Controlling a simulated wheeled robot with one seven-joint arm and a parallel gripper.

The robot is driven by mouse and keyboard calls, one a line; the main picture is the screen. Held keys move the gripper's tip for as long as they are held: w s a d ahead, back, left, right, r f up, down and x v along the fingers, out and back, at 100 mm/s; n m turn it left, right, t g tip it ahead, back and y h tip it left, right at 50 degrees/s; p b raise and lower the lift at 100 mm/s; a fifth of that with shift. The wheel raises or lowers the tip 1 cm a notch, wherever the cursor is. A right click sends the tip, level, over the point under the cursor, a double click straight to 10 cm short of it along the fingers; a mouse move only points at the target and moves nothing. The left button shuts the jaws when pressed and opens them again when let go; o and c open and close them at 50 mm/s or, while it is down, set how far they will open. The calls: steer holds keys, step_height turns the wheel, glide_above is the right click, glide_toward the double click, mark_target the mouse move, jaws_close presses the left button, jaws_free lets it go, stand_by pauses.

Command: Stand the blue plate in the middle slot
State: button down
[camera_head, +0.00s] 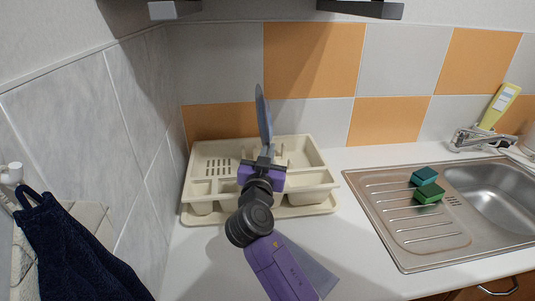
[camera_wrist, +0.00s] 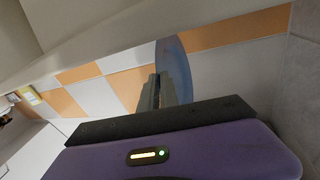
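The blue plate (camera_head: 263,114) is upright, seen nearly edge-on, above the cream dish rack (camera_head: 222,150) in the head view. My gripper (camera_head: 266,152) is shut on the plate's lower edge. In the wrist view the plate (camera_wrist: 175,66) stands between the fingertips of my gripper (camera_wrist: 159,90). The rack has upright dividers around the plate, partly hidden behind my gripper and arm. I cannot tell whether the plate's lower edge is inside a slot, or which one.
A steel sink (camera_head: 490,195) with a ribbed drainboard is at the right. A tap (camera_head: 475,138) and a yellow bottle (camera_head: 499,106) stand behind. A dark towel (camera_head: 75,245) hangs at the left wall.

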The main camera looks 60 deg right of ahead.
steer(key=shift+s+d+m+g+h+b, duration=0.15)
steer(key=shift+s+m+g+h+b, duration=0.15)
steer(key=shift+m+g+b, duration=0.6)
steer(key=shift+s+r+t+b, duration=0.1)
steer(key=shift+r+t+b, duration=0.05)
steer(key=shift+t+b, duration=0.2)
steer(key=shift+w+a+r+b, duration=0.1)
steer(key=shift+w+a+b, duration=0.3)
steer(key=shift+b, duration=0.3)
stand_by(0.3)
steer(key=shift+a, duration=0.15)
steer(key=shift+w+a, duration=0.35)
steer(key=shift+a, duration=0.1)
